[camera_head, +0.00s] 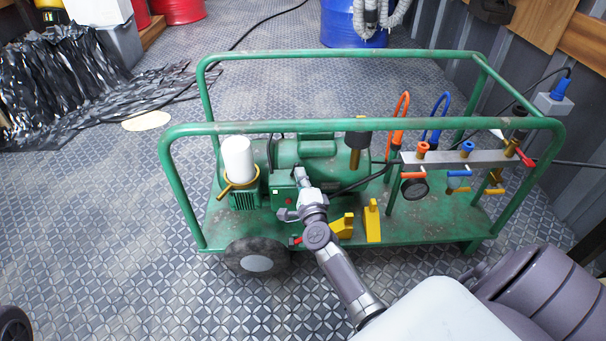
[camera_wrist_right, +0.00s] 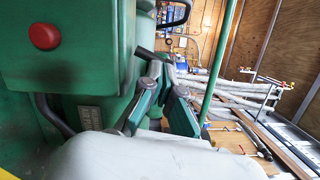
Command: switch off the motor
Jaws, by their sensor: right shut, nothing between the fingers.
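The green motor (camera_head: 318,150) sits on a green wheeled cart inside a tubular frame. A green switch box (camera_head: 283,190) is on its near side. In the right wrist view, the box (camera_wrist_right: 85,75) fills the upper left and carries a round red button (camera_wrist_right: 44,36). My right gripper (camera_head: 299,172) is shut and empty, just right of the box in the head view. In the right wrist view, its fingertips (camera_wrist_right: 159,62) meet right of the box, apart from the red button. Whether the fingers touch the motor is hard to tell. My left gripper is not in view.
The cart's green top rail (camera_head: 400,124) runs around the motor. A white cylinder (camera_head: 237,158) stands left of the motor. A manifold (camera_head: 460,158) with hoses and valves is on the right, and yellow wedges (camera_head: 372,222) are near the cart's front edge. The floor at left is open.

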